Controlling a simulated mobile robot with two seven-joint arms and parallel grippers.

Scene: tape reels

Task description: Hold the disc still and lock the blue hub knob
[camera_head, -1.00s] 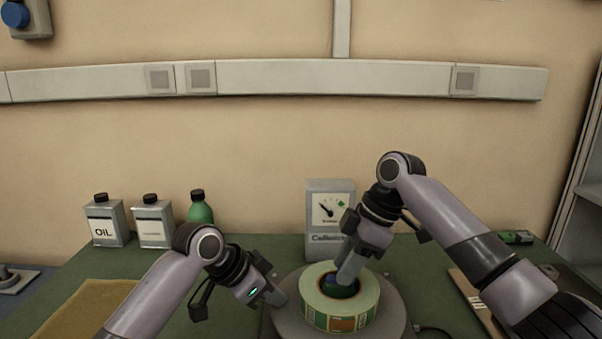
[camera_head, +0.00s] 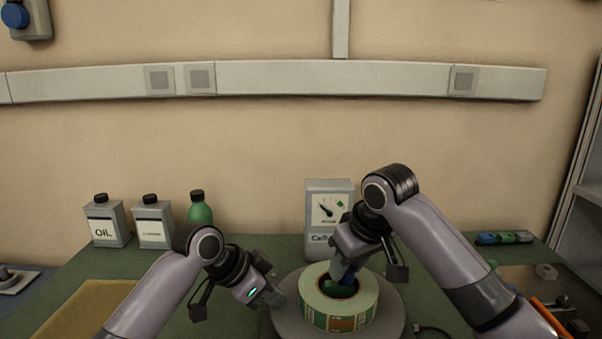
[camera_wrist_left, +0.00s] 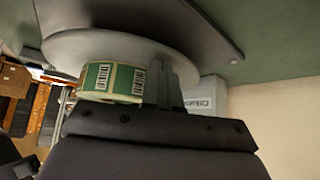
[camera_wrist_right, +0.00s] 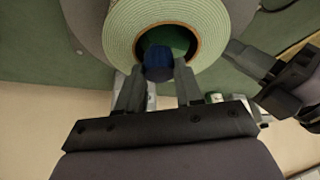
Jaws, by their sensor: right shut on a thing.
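The grey disc (camera_head: 390,316) lies flat on the green table with a green-and-white tape reel (camera_head: 355,312) on it. The blue hub knob (camera_wrist_right: 158,62) sits in the reel's centre hole; in the head view my right gripper (camera_head: 340,277) largely covers it. In the right wrist view its fingers stand on either side of the knob, shut on it. My left gripper (camera_head: 274,297) is at the disc's left edge, beside the reel. In the left wrist view its fingers (camera_wrist_left: 165,85) are close together, with nothing visible between them. Whether they touch the disc is unclear.
An oil can (camera_head: 107,226), another can (camera_head: 153,226) and a green bottle (camera_head: 200,211) stand at the back left. Small coloured items (camera_head: 505,238) lie at the back right. A yellowish mat (camera_head: 85,308) lies at front left.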

